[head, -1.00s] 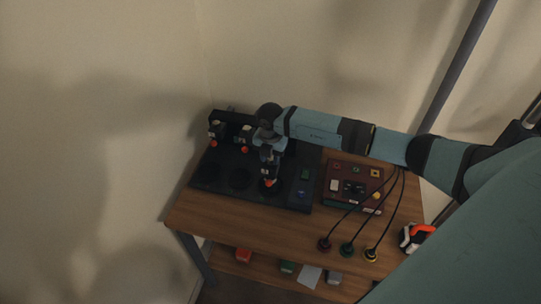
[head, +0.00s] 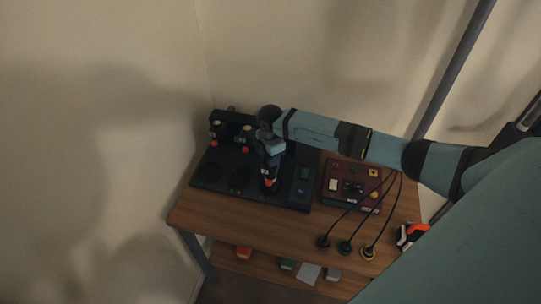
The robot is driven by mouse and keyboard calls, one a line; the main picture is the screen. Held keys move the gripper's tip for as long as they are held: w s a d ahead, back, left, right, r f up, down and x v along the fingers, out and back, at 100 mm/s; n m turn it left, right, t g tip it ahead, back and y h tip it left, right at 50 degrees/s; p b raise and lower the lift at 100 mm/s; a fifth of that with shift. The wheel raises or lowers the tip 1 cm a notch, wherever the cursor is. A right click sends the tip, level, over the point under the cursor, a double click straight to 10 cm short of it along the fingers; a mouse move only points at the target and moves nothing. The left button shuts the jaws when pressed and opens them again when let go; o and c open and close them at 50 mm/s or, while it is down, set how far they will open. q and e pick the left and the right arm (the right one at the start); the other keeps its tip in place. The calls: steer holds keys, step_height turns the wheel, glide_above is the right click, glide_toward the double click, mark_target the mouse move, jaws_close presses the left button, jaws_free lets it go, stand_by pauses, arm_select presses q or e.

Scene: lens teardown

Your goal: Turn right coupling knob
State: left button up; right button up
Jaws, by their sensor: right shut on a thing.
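A black device base (head: 212,176) stands at the back left of the wooden table, with several round dark spots on its top and upright black parts along its back. My right arm reaches in from the right, and my right gripper (head: 270,180) points down over the base's right part. It is shut on the right coupling knob, which is mostly hidden by the fingers; orange-red shows at the fingertips. My left gripper is not in view.
A dark red box (head: 340,172) with sockets and buttons stands to the right, with black cables running to red, green and yellow plugs (head: 345,247) at the table's front. Small items (head: 287,264) sit on a lower shelf.

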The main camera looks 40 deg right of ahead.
stand_by(0.5)
steer(key=o, duration=0.9)
step_height(320, 180, up, 14)
steer(key=shift+f+b, duration=0.1)
steer(key=shift+b, duration=1.1)
